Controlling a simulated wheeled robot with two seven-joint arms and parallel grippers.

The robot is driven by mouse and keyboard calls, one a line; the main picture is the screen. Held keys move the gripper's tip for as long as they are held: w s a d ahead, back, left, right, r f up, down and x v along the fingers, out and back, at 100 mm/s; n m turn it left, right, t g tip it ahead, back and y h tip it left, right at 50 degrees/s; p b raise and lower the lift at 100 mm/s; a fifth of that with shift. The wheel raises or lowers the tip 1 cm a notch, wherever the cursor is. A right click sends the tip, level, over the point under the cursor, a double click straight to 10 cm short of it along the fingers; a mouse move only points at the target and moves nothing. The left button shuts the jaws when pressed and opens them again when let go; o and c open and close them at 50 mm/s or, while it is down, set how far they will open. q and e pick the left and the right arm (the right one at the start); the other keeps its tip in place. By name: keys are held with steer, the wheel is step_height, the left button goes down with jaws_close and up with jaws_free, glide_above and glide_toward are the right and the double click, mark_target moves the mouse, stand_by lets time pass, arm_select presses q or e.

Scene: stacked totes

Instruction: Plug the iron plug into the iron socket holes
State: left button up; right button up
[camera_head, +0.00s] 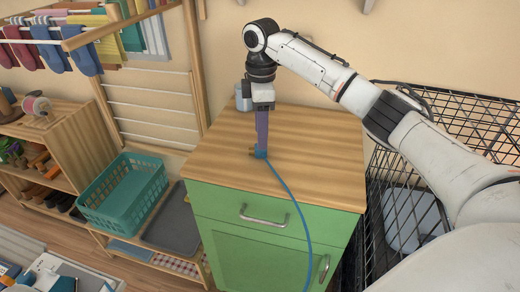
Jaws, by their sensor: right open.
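The blue iron plug (261,155) is on or just above the wooden top of the green cabinet, with small brass-coloured prongs on its left side. Its blue cord (290,195) runs over the cabinet's front edge and down. My right gripper (262,147) points straight down over the plug, its long purple fingers reaching it. The jaws are open; the gap between them is hard to see from here. A pale grey-blue object (240,98) stands at the back of the top, partly hidden by my gripper; I cannot tell whether it bears the socket holes. My left gripper is out of view.
The green cabinet's wooden top (315,150) is otherwise clear. A black wire basket (440,110) stands at the right. A teal crate (125,195), a grey tray (178,225) and a shoe shelf (50,150) are at the left, below a drying rack with hanging clothes.

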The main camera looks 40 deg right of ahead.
step_height(320, 180, down, 5)
steer(key=shift+w+d+r, duration=0.1)
steer(key=shift+w+r, duration=0.05)
steer(key=shift+r, duration=0.05)
steer(key=shift+c, duration=0.2)
jaws_close()
steer(key=shift+r, duration=0.15)
step_height(320, 180, up, 10)
steer(key=s+a+f+m, duration=0.3)
steer(key=s+a+m, duration=0.3)
steer(key=s, duration=0.4)
steer(key=s+a+f+m, duration=0.3)
steer(key=s+a+m, duration=0.3)
steer(key=s+a, duration=0.3)
steer(key=shift+s+f, duration=0.2)
steer(key=shift+s, duration=0.15)
